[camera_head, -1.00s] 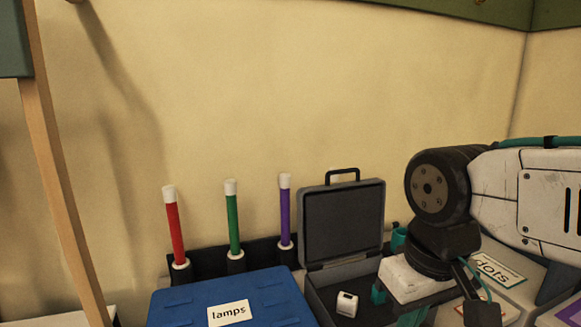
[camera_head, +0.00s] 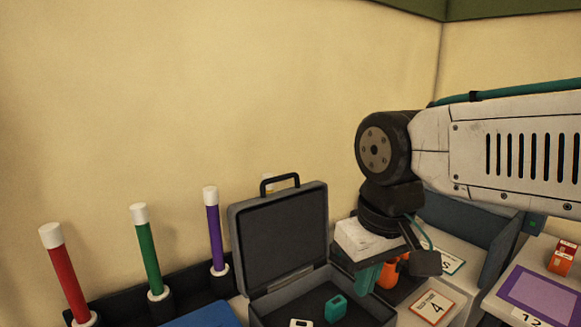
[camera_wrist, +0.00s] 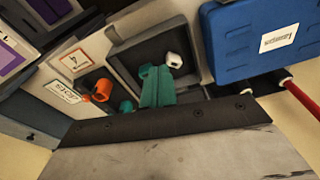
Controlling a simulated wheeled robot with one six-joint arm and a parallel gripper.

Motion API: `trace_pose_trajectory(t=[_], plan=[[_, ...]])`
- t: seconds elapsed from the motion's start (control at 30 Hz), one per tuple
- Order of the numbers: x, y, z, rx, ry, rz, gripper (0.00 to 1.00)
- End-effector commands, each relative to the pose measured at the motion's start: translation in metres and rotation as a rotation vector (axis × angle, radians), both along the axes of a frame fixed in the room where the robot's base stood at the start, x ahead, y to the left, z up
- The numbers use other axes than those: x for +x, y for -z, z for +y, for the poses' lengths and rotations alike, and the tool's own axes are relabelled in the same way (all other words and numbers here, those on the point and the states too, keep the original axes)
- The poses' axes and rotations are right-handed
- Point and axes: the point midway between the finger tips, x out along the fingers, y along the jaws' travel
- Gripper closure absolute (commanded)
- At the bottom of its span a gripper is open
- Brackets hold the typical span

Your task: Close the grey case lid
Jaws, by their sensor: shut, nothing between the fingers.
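The grey case stands open, its lid (camera_head: 283,238) raised upright at the back with a black handle on its top edge. Its dark base (camera_head: 382,316) holds a teal block (camera_head: 335,308) and a white block (camera_head: 300,323). My gripper (camera_head: 366,278) points down to the right of the lid, with its teal fingers together and empty. In the wrist view my fingers (camera_wrist: 157,86) overlap the case base (camera_wrist: 114,35) in the picture, beside the white block (camera_wrist: 173,60). I cannot tell whether they touch the case. The lid is not clear in that view.
A blue lamps case (camera_wrist: 255,40) stands beside the grey case. An orange cup (camera_head: 388,274) and labelled boxes are on the other side. Red (camera_head: 63,275), green (camera_head: 146,250) and purple (camera_head: 214,230) sticks stand at the back left. Free air lies above the case.

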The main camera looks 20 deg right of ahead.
Motion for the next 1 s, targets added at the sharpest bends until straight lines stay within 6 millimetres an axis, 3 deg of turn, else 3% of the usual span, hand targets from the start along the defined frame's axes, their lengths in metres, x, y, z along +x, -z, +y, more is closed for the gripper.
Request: trace_pose_trajectory(t=[0.17,0.3,0.5,0.6,0.7,0.83,1.0], plan=[[0.082,-0.055,0.008,0.011,-0.048,-0.063,1.00],[0.162,-0.098,0.015,0.018,-0.089,-0.128,1.00],[0.265,-0.137,0.027,0.025,-0.143,-0.212,1.00],[0.301,-0.147,0.031,0.027,-0.161,-0.242,1.00],[0.323,-0.153,0.034,0.028,-0.173,-0.263,1.00],[0.337,-0.154,0.035,0.028,-0.179,-0.274,1.00],[0.345,-0.137,0.036,0.029,-0.180,-0.273,1.00]])
